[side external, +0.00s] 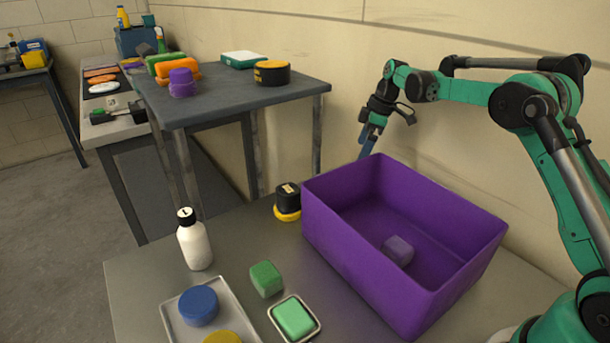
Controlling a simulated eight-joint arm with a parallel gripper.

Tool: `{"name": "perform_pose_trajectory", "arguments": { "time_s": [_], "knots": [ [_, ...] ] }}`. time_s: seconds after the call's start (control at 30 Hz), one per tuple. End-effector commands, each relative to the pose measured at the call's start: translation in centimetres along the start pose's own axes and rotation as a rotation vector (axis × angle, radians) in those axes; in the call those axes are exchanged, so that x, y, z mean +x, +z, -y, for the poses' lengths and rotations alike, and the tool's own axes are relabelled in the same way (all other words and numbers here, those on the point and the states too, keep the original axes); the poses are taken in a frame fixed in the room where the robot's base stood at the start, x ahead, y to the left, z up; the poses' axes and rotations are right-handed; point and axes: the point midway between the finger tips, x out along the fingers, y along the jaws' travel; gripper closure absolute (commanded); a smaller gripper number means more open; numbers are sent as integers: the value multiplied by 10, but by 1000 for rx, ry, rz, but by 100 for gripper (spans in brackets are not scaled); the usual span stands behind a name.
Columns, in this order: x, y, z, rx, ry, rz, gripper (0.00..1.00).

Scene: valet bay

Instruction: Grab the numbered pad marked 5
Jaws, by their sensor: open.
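No numeral 5 can be read on any pad in the side external view. A black round piece with a small pale label (287,192) sits on a yellow pad (287,213) beside the purple bin, its mark too small to read. A blue round pad (198,305) and a partly cut-off yellow one (222,337) lie on a light tray (170,310) at the front. A black and yellow round pad (272,72) lies on the dark raised table. My gripper (366,150) is open, pointing down behind the bin's far left corner, apart from these pads.
The purple bin (345,255) holds a purple block (398,250). A white bottle (194,245), a green block (266,279) and a green soap in a dish (294,319) stand left of it. The dark table (225,98) carries sponges. The wall is close behind my gripper.

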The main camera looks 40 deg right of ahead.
Motion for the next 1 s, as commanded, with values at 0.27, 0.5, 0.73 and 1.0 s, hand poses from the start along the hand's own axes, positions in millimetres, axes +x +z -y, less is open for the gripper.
{"name": "perform_pose_trajectory", "arguments": {
  "time_s": [0.27,0.5,0.73,1.0],
  "knots": [
    [32,1,0,2,1,0,0],
    [67,5,1,0,1,0,0],
    [80,5,1,1,1,-1,0],
    [80,5,1,1,1,-1,37]
  ]
}}
